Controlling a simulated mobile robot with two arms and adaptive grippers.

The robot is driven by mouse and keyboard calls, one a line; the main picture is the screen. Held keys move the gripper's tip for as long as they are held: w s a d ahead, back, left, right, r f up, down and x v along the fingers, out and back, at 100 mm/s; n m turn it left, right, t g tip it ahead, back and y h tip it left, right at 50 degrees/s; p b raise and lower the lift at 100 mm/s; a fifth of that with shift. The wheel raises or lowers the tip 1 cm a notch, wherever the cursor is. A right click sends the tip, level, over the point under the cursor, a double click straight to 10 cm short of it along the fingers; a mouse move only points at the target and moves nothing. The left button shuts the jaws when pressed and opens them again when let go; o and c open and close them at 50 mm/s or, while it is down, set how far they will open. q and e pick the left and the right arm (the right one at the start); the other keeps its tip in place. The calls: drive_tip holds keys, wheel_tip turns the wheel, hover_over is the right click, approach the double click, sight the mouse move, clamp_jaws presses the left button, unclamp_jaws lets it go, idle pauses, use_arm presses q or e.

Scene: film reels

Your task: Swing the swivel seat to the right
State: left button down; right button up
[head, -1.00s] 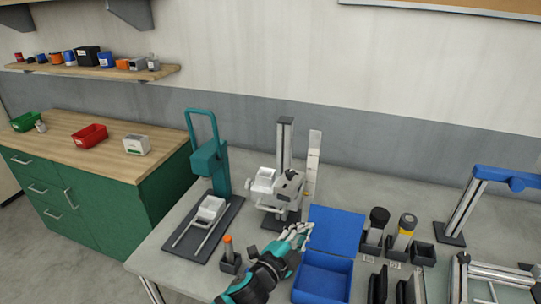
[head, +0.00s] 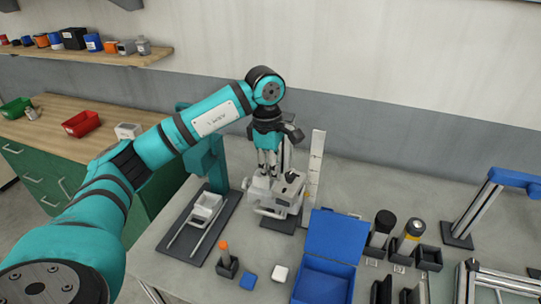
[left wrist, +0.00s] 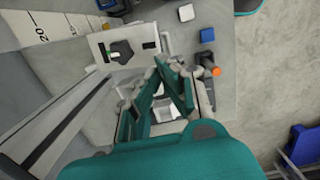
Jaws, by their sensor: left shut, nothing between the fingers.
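The white stand device (head: 283,196) with a dark knob on top stands at a metal post beside an upright ruler. The swivel seat, a white cup-like part (head: 259,188) on the device's left side, is mostly hidden behind my fingers in the head view. My left gripper (head: 267,172) points down at the seat with its fingers shut and empty. In the left wrist view the fingers (left wrist: 163,72) reach over the seat (left wrist: 165,112), beside the device's white top plate (left wrist: 125,45). I cannot tell whether they touch it. My right gripper is not in view.
A teal press (head: 207,160) on a dark base stands close on the left. In front are an orange-tipped tool in a holder (head: 226,258), a blue block (head: 249,281), a white block (head: 281,273) and an open blue box (head: 324,286). Dark holders stand to the right.

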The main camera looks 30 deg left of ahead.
sight(278, 192)
use_arm(q)
wheel_tip(278, 192, down, 6)
drive_tip(key=a+y+b, duration=0.1)
drive_tip(key=a+b, duration=0.1)
drive_tip(key=b, duration=0.2)
drive_tip(key=shift+s+r, duration=0.15)
drive_tip(key=shift+s, duration=0.2)
drive_tip(key=shift+w, duration=0.1)
idle(0.9)
drive_tip(key=shift+d, duration=0.15)
drive_tip(key=shift+w+d+r, duration=0.1)
drive_tip(key=shift+w+d, duration=0.05)
drive_tip(key=shift+d, duration=0.65)
drive_tip(key=shift+w+d+r, duration=0.1)
drive_tip(key=shift+w+d, duration=0.05)
drive_tip(key=shift+d, duration=0.65)
drive_tip(key=shift+s+a+f+b, duration=0.1)
drive_tip(key=shift+a+b, duration=0.1)
drive_tip(key=shift+a, duration=0.45)
drive_tip(key=shift+a+f+b, duration=0.1)
drive_tip(key=shift+a+b, duration=0.05)
drive_tip(key=shift+a, duration=0.45)
